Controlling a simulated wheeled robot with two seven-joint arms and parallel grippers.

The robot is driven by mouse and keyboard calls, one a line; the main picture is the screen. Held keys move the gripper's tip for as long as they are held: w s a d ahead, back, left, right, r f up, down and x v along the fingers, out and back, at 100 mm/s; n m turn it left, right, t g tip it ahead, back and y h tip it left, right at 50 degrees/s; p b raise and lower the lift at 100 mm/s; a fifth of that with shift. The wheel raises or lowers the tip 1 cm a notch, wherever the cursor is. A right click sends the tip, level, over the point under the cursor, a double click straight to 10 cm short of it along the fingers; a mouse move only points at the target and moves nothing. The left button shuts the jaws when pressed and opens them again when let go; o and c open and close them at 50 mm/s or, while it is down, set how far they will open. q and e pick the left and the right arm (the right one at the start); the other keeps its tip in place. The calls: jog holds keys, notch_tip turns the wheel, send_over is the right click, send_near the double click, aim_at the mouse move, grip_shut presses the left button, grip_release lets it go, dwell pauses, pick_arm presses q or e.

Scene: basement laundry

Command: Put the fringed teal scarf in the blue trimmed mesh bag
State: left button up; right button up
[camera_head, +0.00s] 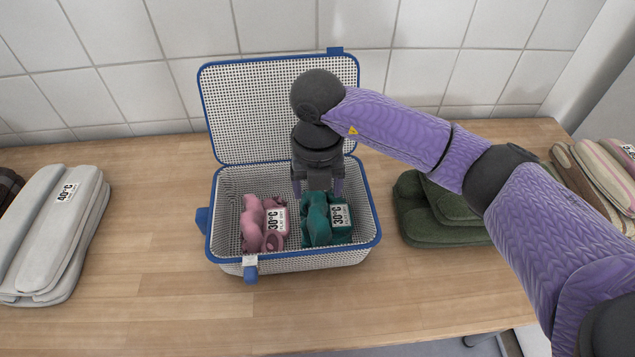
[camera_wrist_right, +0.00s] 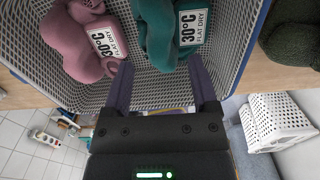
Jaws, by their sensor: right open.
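The teal scarf (camera_head: 316,222) lies inside the blue trimmed mesh bag (camera_head: 290,260), on its right side, with a white 30°C flat dry tag facing up. The bag's lid stands open against the wall. My right gripper (camera_head: 318,190) is open over the bag, just behind the teal scarf. In the right wrist view its two fingers (camera_wrist_right: 162,85) are spread and empty, and the teal scarf (camera_wrist_right: 153,32) lies beyond their tips; I cannot tell whether they touch it. My left gripper is not in view.
A pink knit item (camera_head: 253,220) with a 30°C tag lies in the bag, left of the teal scarf. Grey folded cloths (camera_head: 55,235) are at left, dark green ones (camera_head: 425,215) right of the bag, striped ones (camera_head: 600,180) at far right. Bare counter (camera_head: 145,240) lies left of the bag.

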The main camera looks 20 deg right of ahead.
aim_at(317, 202)
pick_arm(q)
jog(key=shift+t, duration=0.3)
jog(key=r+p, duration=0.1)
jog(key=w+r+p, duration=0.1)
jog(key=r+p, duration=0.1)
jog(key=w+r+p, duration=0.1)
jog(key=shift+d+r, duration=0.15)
pick_arm(e)
notch_tip(317, 202, up, 13)
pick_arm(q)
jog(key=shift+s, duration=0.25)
pick_arm(e)
jog(key=shift+r, duration=0.1)
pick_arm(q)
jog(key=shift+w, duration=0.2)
